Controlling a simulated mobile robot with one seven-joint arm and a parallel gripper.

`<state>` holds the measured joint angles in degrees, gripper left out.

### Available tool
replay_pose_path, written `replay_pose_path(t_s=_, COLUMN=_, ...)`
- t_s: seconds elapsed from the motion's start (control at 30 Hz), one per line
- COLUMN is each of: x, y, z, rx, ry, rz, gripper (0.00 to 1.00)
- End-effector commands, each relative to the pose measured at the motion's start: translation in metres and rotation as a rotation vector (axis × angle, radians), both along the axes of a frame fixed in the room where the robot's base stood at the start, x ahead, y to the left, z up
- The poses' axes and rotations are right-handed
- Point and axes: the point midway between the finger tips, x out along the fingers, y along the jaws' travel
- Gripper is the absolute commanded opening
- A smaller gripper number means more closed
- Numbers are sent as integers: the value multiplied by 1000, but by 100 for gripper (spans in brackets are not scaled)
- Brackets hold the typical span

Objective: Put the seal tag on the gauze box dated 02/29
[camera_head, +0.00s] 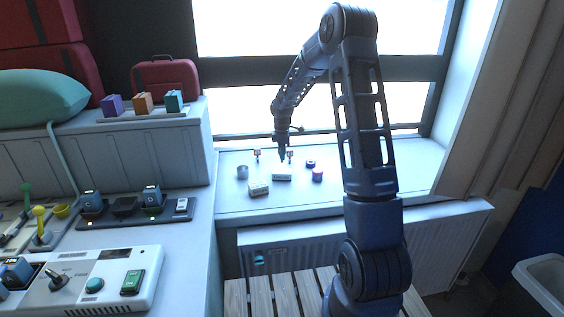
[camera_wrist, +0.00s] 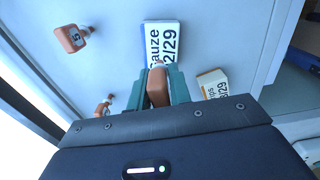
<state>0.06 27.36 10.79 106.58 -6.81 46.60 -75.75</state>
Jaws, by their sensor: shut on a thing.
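My gripper (camera_wrist: 158,88) has teal fingers shut on an orange-brown piece, apparently the seal tag (camera_wrist: 157,84). In the head view my gripper (camera_head: 282,156) hangs low over the window sill. A white and blue box (camera_wrist: 161,42) lies just beyond the fingertips, its label reading "auze" and "2/29", the first characters cut off or covered. It appears to be the small box under my gripper in the head view (camera_head: 282,178). Whether the held piece touches it, I cannot tell. A second box (camera_wrist: 212,84), with yellowish side, reads "ps" and "02/29"; it lies lower right.
A counter with control panels (camera_head: 95,283) is at left. The sill's right part is clear.

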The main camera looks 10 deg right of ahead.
Motion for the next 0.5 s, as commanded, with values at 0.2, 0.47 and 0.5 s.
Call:
replay_pose_path(t_s=0.2, x=-1, y=0, z=-28, rx=-1, ry=4, rz=1, gripper=0)
replay_pose_path(t_s=0.47, x=0, y=0, z=-40, rx=0, ry=1, rz=0, gripper=0)
replay_pose_path(t_s=0.5, x=0, y=0, z=-40, rx=0, ry=1, rz=0, gripper=0)
